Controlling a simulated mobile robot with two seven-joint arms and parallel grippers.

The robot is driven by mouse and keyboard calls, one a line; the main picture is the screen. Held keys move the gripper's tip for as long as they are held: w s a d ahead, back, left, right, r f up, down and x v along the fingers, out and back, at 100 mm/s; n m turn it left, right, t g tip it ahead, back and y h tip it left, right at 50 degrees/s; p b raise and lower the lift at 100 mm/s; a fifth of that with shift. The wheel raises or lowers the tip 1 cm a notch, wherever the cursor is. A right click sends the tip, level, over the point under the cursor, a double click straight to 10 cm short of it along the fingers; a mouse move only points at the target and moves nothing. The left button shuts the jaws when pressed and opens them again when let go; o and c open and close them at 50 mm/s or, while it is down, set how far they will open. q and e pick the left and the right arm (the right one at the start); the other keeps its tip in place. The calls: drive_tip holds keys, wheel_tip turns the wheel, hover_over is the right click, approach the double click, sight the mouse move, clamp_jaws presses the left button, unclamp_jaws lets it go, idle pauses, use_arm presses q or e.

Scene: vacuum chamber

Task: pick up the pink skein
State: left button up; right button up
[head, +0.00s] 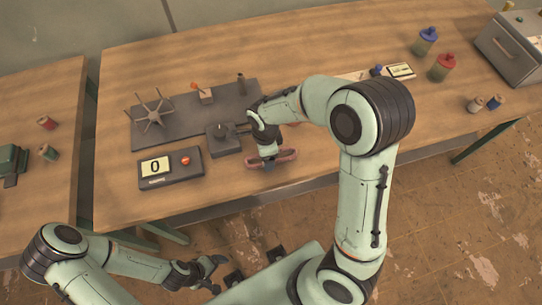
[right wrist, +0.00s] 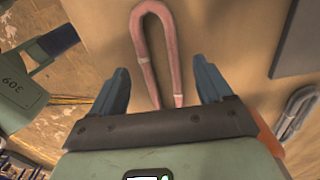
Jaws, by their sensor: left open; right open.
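The pink skein (head: 288,155) lies on the wooden bench near its front edge in the head view, partly covered by my right gripper (head: 267,164). In the right wrist view the skein (right wrist: 172,55) is a long, narrow loop with pale ties, lying lengthwise between the spread fingers of my right gripper (right wrist: 160,75). The right fingers are open, one on each side of the skein, and no grip on it shows. My left gripper (head: 211,268) is open and empty, low in front of the bench.
A counter box (head: 170,167) showing 0, with a red button, sits left of the skein. Behind it is a dark base (head: 180,118) with a spoked winder (head: 152,114). A grey loop (right wrist: 298,112) lies to the right in the wrist view. Blue-topped (head: 425,41) and red-topped (head: 442,67) jars stand far right.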

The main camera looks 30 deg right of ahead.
drive_tip(key=shift+f, duration=0.75)
drive_tip(key=c, duration=1.1)
